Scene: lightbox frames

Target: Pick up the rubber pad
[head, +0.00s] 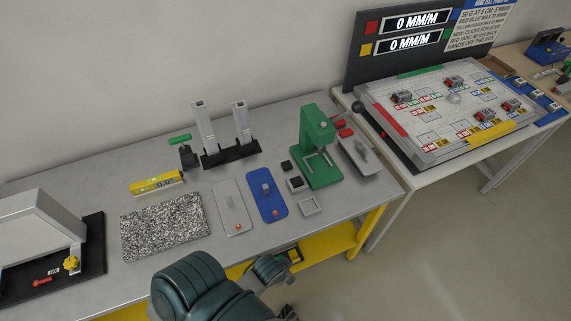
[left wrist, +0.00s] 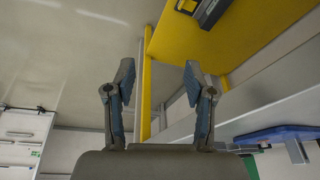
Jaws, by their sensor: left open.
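A small black square (head: 286,166), which may be the rubber pad, lies flat on the grey bench, left of the green press. A second dark square piece (head: 297,184) with a light rim lies just in front of it; I cannot tell for certain which is the pad. My left gripper (left wrist: 158,75) is open and empty in the left wrist view, with two fingers apart and nothing between them. In the head view my dark green arm reaches in low, in front of the bench edge, away from the squares; its fingers are not clear there. My right gripper is not in view.
The green press (head: 318,150) stands behind and right of the squares. A square grey tray (head: 309,206), a blue plate (head: 266,203) and a pale plate (head: 231,222) lie close by. A yellow lower shelf (head: 340,240) sits under the bench (head: 374,188).

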